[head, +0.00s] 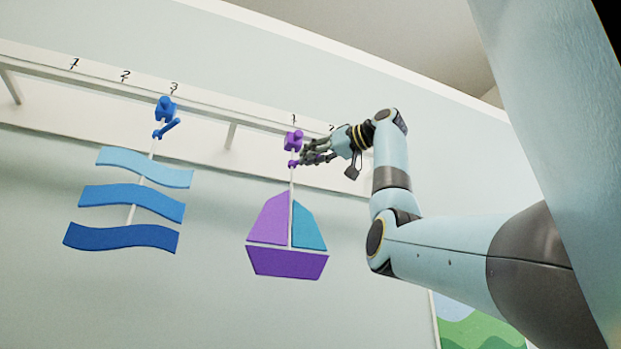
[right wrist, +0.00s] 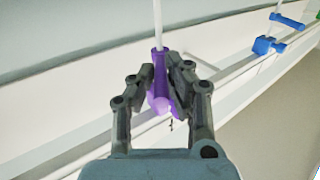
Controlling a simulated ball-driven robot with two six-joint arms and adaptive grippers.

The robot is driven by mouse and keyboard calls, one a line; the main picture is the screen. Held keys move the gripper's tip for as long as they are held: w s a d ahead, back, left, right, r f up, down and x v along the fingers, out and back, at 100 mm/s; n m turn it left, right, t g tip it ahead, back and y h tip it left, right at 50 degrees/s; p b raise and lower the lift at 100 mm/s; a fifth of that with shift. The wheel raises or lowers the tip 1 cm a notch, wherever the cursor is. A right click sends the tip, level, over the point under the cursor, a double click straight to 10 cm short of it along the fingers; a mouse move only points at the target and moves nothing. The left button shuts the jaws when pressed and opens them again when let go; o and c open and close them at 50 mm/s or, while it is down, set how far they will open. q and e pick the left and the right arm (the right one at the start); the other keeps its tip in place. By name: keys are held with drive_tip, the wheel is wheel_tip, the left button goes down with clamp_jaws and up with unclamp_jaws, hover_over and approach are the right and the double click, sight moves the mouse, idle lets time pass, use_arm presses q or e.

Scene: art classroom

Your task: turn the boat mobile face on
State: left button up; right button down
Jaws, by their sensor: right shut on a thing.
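The boat mobile (head: 287,262) hangs from a white rail, with a purple hull and one purple and one teal sail on a white rod. It shows its broad side to the head camera, slightly tilted. A purple hanger block (head: 293,140) sits at its top on the rail. My right gripper (head: 303,158) is at the purple lever under that block. In the right wrist view, the fingers (right wrist: 160,80) are closed around the purple lever (right wrist: 158,70). My left gripper is not in view.
A wave mobile (head: 132,197) with blue strips hangs to the left from a blue hanger (head: 165,112). The white rail (head: 225,108) carries numbered marks. A green picture (head: 475,325) is low on the wall at right.

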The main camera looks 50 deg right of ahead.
drive_tip(key=c, duration=1.6)
unclamp_jaws()
drive_tip(key=shift+o, duration=1.3)
drive_tip(key=shift+w+f, duration=0.15)
drive_tip(key=shift+w, duration=0.1)
drive_tip(key=shift+s, duration=0.3)
drive_tip(key=s+d, duration=0.1)
drive_tip(key=s, duration=1.1)
